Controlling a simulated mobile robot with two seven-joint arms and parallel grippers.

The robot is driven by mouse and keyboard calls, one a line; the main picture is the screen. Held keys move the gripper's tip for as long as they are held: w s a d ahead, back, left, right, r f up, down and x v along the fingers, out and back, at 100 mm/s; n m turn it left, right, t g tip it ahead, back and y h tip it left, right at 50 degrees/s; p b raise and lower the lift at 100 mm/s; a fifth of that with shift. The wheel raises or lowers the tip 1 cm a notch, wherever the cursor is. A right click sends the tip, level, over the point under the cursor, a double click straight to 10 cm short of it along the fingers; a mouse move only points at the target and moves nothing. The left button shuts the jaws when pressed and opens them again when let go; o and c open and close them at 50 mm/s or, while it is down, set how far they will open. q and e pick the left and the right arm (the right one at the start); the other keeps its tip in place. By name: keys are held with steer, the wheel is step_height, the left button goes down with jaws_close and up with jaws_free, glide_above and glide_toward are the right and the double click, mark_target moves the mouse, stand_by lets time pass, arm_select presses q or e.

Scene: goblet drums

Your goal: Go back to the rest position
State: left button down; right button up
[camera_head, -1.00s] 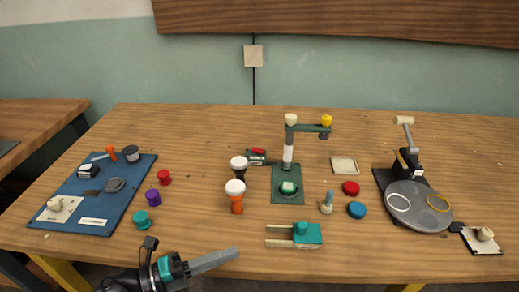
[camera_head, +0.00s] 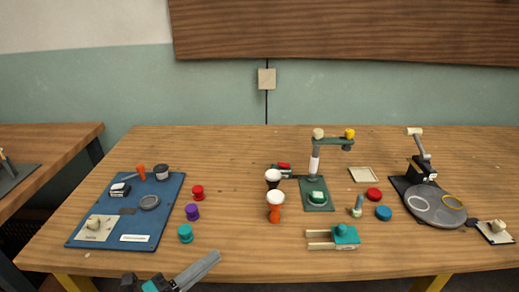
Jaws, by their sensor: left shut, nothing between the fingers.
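My left gripper (camera_head: 199,270) shows at the bottom edge, left of centre, in the head view. Its grey fingers are together with nothing between them, in front of the table's near edge. My right gripper is out of the picture. An orange goblet drum with a white top (camera_head: 275,206) stands upright near the middle of the table (camera_head: 240,255). A dark goblet drum with a white top (camera_head: 273,178) stands just behind it. Both are apart from my left gripper.
A blue mat (camera_head: 160,212) with small items lies on the left. Red (camera_head: 198,192), purple (camera_head: 192,212) and teal (camera_head: 185,233) spools stand beside it. A green stand (camera_head: 316,190), a teal clamp-like piece (camera_head: 345,236) and a grey round-plated device (camera_head: 435,205) occupy the right.

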arm_select(q)
steer(key=w+a+n+t+y, duration=0.1)
steer(key=n+y, duration=0.1)
steer(key=n, duration=0.1)
steer(key=w+a+n+t+y, duration=0.1)
steer(key=a+n+y, duration=0.1)
steer(key=n+y, duration=0.1)
steer(key=a+n+t+y, duration=0.1)
steer(key=a+n+y, duration=0.1)
steer(key=n+y, duration=0.1)
steer(key=shift+w+a+r+n+t, duration=0.2)
steer(key=shift+w+r+n+t, duration=0.2)
steer(key=shift+n, duration=0.2)
steer(key=s+a+f+n+g+y, duration=0.4)
steer(key=s+f+n+g+y, duration=0.3)
steer(key=s+n, duration=0.4)
steer(key=s+d+f+n+g+h, duration=0.25)
steer(key=s+g, duration=0.35)
steer(key=s, duration=0.4)
step_height(320, 180, down, 21)
steer(key=g, duration=0.1)
steer(key=s+a+f+g+y, duration=0.1)
steer(key=s+a+f, duration=0.4)
steer(key=s+f, duration=0.7)
step_height(320, 180, down, 2)
steer(key=shift+s+a+f+m, duration=0.15)
steer(key=shift+s+f+m, duration=0.1)
steer(key=shift+s+m, duration=0.15)
